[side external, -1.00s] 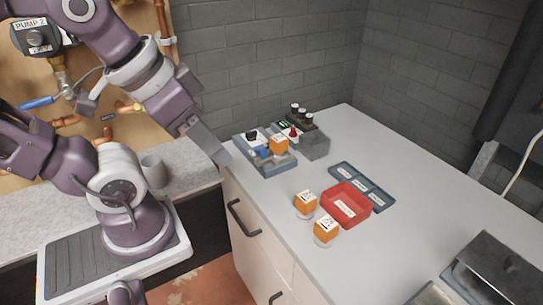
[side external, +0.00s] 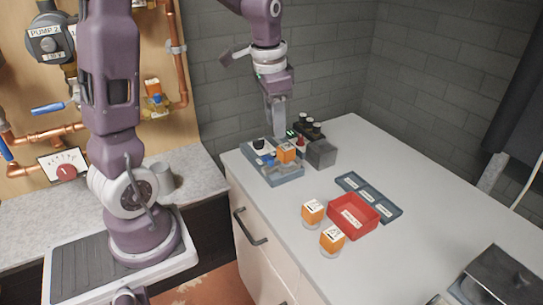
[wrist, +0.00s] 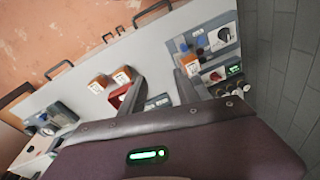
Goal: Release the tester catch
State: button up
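The tester (side external: 283,176) is a blue-grey unit on the counter's far left corner. An orange cube-shaped part (side external: 286,152) sits in it. A black knob (side external: 258,144) and a small blue part (side external: 268,160) are beside the cube; I cannot tell which piece is the catch. The tester also shows in the wrist view (wrist: 228,55), with the orange cube (wrist: 190,64) near the right finger. My gripper (side external: 278,130) hangs above the back of the tester, apart from it. In the wrist view my gripper's fingers (wrist: 160,88) are spread with nothing held between them.
A dark block with black-capped parts (side external: 321,153) stands right of the tester. A red bin (side external: 352,225), a blue labelled tray (side external: 385,205) and two orange-topped parts (side external: 312,212) are nearer the front. The counter's right middle is clear.

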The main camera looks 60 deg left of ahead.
jog(key=m+g, duration=0.1)
jog(key=g, duration=0.1)
send_over(271, 158)
jog(key=shift+h, duration=0.3)
notch_tip(271, 158, down, 8)
jog(key=shift+s+d+f, duration=0.1)
jog(key=shift+d, duration=0.05)
notch_tip(271, 158, down, 7)
jog(key=shift+f, duration=0.15)
grip_shut()
